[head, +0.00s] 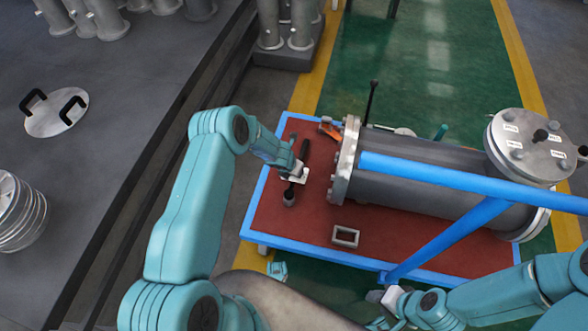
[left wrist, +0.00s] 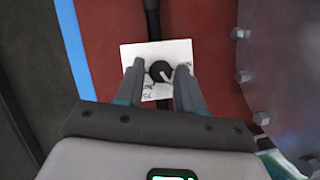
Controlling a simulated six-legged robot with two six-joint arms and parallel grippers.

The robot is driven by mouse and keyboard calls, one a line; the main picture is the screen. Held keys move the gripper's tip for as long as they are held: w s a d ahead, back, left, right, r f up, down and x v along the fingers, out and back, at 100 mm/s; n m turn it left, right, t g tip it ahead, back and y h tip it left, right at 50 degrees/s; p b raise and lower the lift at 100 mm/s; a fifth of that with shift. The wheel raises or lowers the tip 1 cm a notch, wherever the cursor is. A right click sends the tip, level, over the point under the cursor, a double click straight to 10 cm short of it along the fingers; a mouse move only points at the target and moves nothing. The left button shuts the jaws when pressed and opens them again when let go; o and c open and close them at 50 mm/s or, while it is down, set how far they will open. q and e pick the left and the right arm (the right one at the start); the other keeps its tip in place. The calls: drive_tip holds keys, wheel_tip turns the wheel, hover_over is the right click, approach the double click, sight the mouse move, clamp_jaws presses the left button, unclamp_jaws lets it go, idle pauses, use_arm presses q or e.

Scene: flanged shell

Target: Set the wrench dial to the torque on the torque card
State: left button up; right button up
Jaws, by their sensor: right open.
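The wrench (head: 289,197) lies on the red table top, its black shaft running along the left side of the table. Its white dial plate (left wrist: 185,50) carries a black round knob (left wrist: 160,70) with a white pointer mark toward the lower right. The markings on the plate are too small to read surely. My left gripper (left wrist: 159,72) is open, with one finger on each side of the knob and narrow gaps showing. In the head view it is over the wrench (head: 296,174). My right gripper (head: 384,306) is open near the table's front edge, partly hidden. I cannot make out a torque card.
A grey flanged shell (head: 425,172) fills the right of the red table (head: 270,215), with blue bars in front of it. A small rectangular frame (head: 345,236) lies near the front edge. An orange item (head: 330,130) is by the left flange.

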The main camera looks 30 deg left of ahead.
use_arm(q)
drive_tip(key=shift+o, duration=0.6)
drive_tip(key=p+v, duration=0.2)
drive_tip(key=v, duration=1.4)
drive_tip(key=shift+r, duration=0.2)
